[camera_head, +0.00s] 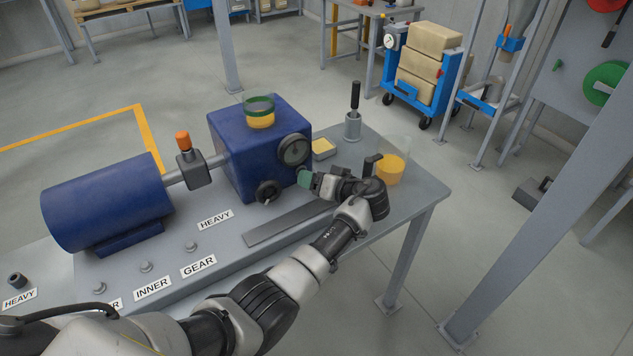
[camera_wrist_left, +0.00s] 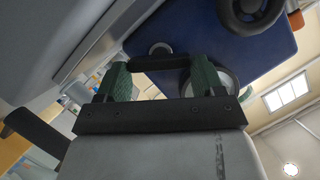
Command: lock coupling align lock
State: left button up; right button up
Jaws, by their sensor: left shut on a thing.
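The blue gearbox (camera_head: 240,155) stands on the grey bench, with a round gauge and a black handwheel (camera_head: 268,192) on its front. A shaft runs left to a grey coupling block (camera_head: 195,173) with an upright orange-topped handle (camera_head: 183,142), beside the blue motor (camera_head: 105,205). My left gripper (camera_head: 304,178) is at the gearbox's right front, below the gauge. In the left wrist view its green fingers (camera_wrist_left: 165,78) are shut on a dark bar (camera_wrist_left: 165,62) in front of the blue housing. What the bar joins is partly hidden. My right gripper is out of view.
A cup of yellow material (camera_head: 390,172) stands close behind my left wrist, near the bench's right edge. A black-handled tool in a grey holder (camera_head: 352,125) and a yellow-topped tray (camera_head: 323,149) stand behind. A flat grey bar (camera_head: 285,223) lies in front.

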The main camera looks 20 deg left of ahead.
pick_arm(q)
jog(key=shift+w+r, duration=0.1)
dwell(0.3)
jog(key=o, duration=0.9)
jog(key=shift+o, duration=0.2)
